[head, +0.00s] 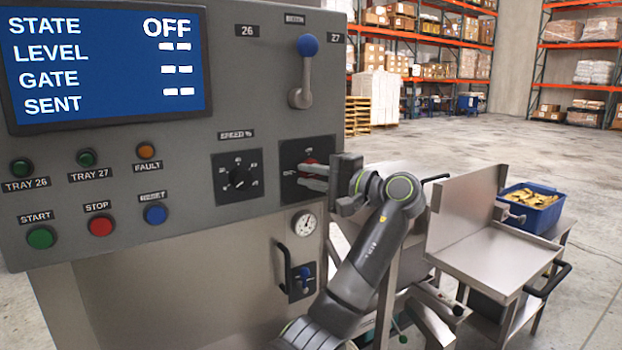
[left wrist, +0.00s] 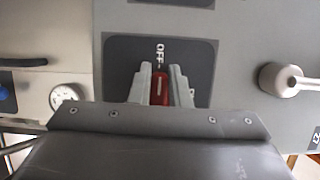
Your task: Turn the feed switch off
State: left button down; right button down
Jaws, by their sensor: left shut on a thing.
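The feed switch has a red handle (head: 311,163) on a dark square plate on the grey control panel (head: 190,190). My left gripper (head: 311,177) reaches the switch from the right and is shut on the red handle. In the left wrist view the two fingers of the left gripper (left wrist: 160,90) hold the red handle (left wrist: 159,88) between them, and it lines up with the printed word OFF. The rest of the plate's lettering is hidden by the gripper. The screen (head: 105,65) reads STATE OFF. My right gripper is not in view.
A speed dial (head: 238,178) sits left of the switch, and a blue-knobbed lever (head: 306,72) stands above it. Start, stop and reset buttons (head: 100,226) are lower left. A metal tray stand (head: 490,245) and a blue crate (head: 532,211) stand right of my arm.

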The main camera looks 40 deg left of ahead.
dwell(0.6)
pick_arm(q)
jog(key=c, duration=1.4)
grip_release()
jog(key=shift+w, duration=0.1)
jog(key=shift+o, duration=0.2)
jog(key=shift+w, duration=0.1)
jog(key=shift+d, duration=0.1)
jog(key=d+b, duration=0.3)
jog(key=d, duration=1.4)
jog(key=shift+d, duration=0.1)
